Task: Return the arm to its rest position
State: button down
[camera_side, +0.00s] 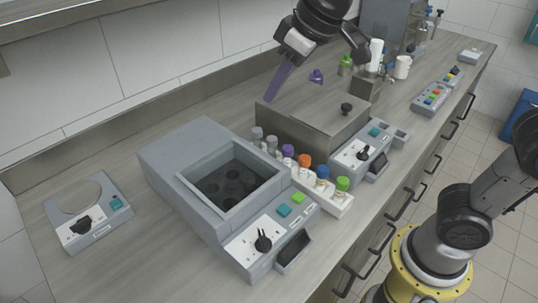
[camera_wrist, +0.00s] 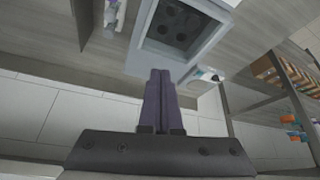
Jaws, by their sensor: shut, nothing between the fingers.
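My gripper (camera_side: 271,97) hangs in the air above the back of the counter in the side view, behind the steel box (camera_side: 315,133). Its purple fingers point down and to the left. In the wrist view the two fingers of my gripper (camera_wrist: 160,72) lie together, shut, with nothing between them. The wrist view looks over the grey machine (camera_wrist: 180,30) with its dark well of round holes. My gripper touches nothing that I can see.
A grey machine (camera_side: 172,160) with a dark well stands mid-counter. A white rack (camera_side: 330,204) of vials with coloured caps stands beside it. A small round-holed unit (camera_side: 110,217) is at left. A white mug (camera_side: 402,67) and button panels (camera_side: 432,98) are further back.

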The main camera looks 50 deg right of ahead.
jog(key=s+d+f+m+t+h, duration=0.1)
jog(key=s+d+m, duration=0.2)
jog(key=s+d, duration=0.7)
jog(key=s+d+f, duration=0.1)
jog(key=s+f, duration=0.6)
jog(key=s, duration=0.2)
jog(key=shift+f+m+g+h, duration=0.25)
jog(key=shift+m+g+h, duration=0.05)
jog(key=shift+d, duration=0.1)
